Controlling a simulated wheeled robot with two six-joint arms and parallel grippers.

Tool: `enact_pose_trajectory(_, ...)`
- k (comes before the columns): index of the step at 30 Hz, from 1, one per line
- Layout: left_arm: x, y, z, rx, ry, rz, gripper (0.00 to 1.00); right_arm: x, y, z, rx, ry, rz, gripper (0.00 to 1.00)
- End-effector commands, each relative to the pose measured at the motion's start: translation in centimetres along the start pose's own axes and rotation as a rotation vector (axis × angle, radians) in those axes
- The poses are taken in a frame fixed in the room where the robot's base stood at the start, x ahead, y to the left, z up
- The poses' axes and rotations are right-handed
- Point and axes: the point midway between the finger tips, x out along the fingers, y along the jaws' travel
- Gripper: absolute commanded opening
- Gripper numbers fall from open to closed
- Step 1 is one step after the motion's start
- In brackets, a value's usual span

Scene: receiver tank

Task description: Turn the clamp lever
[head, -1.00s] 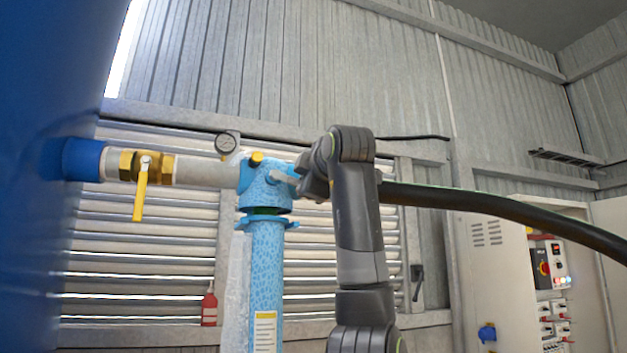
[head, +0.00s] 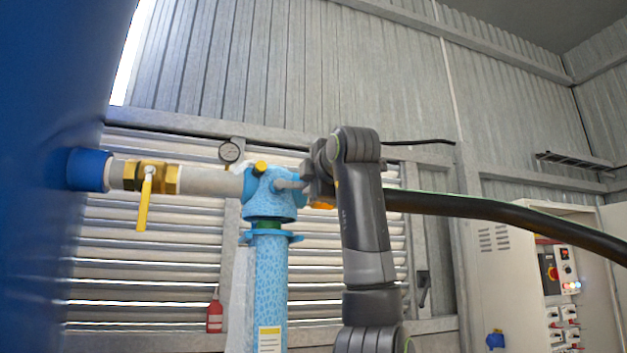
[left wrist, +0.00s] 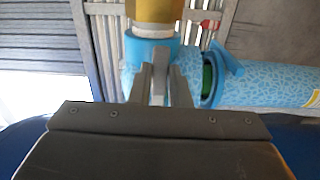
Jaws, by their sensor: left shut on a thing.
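The clamp lever (head: 290,184) is a short grey bar on the right side of the light-blue speckled head (head: 268,200) at the top of a blue column. My left gripper (head: 308,184) is shut on the lever's outer end, to the right of the head. In the left wrist view the two fingers (left wrist: 160,82) stand on either side of the grey lever (left wrist: 158,98). A brass-coloured coupling (left wrist: 155,10) with a blue collar (left wrist: 150,46) lies just beyond the fingertips. My right gripper is not in view.
A yellow-handled valve (head: 144,200) sits on the pipe (head: 208,182) from the blue tank (head: 60,230). A pressure gauge (head: 230,152) is above the pipe. A thick black hose (head: 500,210) runs right behind my arm. An electrical cabinet (head: 500,270) stands at the right.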

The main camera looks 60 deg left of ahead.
Motion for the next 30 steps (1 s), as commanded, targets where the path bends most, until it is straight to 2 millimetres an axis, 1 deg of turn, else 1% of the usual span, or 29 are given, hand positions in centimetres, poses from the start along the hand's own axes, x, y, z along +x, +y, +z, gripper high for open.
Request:
enact_pose_trajectory(1, 0.0, 0.2, 0.0, 0.004, -0.001, 0.007, 0.00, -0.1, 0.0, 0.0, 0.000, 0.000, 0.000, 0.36)
enact_pose_trajectory(2, 0.0, 0.2, 0.0, 0.004, -0.001, 0.007, 0.20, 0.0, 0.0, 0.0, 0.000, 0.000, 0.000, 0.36)
enact_pose_trajectory(6, 0.0, 0.1, 0.0, 0.003, 0.000, 0.005, 0.38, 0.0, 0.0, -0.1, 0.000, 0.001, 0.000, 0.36)
enact_pose_trajectory(14, 0.0, 0.0, 0.0, 0.002, 0.000, 0.002, 0.38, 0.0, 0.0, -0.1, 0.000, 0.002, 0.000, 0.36)
enact_pose_trajectory(17, -0.5, -0.1, 0.0, 0.001, -0.001, 0.002, 0.38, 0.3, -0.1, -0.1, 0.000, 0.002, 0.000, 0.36)
enact_pose_trajectory(19, -1.2, -0.1, 0.1, 0.000, -0.003, 0.003, 0.38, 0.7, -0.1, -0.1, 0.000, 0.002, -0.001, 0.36)
enact_pose_trajectory(23, -3.7, -0.2, 0.1, -0.001, -0.005, 0.005, 0.38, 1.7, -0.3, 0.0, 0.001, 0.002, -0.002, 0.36)
enact_pose_trajectory(30, -9.8, -0.2, 0.2, 0.001, -0.006, 0.007, 0.38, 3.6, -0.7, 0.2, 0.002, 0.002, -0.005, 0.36)
